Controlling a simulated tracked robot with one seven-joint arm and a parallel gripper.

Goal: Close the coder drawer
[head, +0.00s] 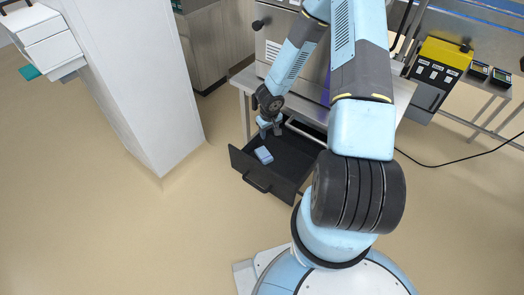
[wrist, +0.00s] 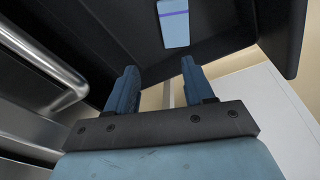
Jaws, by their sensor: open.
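The coder drawer (head: 276,190) is a dark drawer pulled well out from under the steel bench, with a black bar handle (head: 257,183) on its front panel. A small light blue box (head: 263,155) lies inside; the wrist view shows it with a purple stripe (wrist: 174,22). My gripper (head: 270,133) is over the drawer's rear left part, behind the box. In the wrist view my gripper (wrist: 158,65) is open, with nothing between its fingers. The wrist view shows part of the dark drawer interior (wrist: 120,30). I cannot tell whether the fingers touch the drawer.
The steel bench (head: 240,84) and its machine stand behind the drawer, partly hidden by my arm. A curved metal bar (wrist: 72,95) is close at left in the wrist view. A white column (head: 130,80) stands left. A yellow-black box (head: 443,55) is at right. Floor before the drawer is clear.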

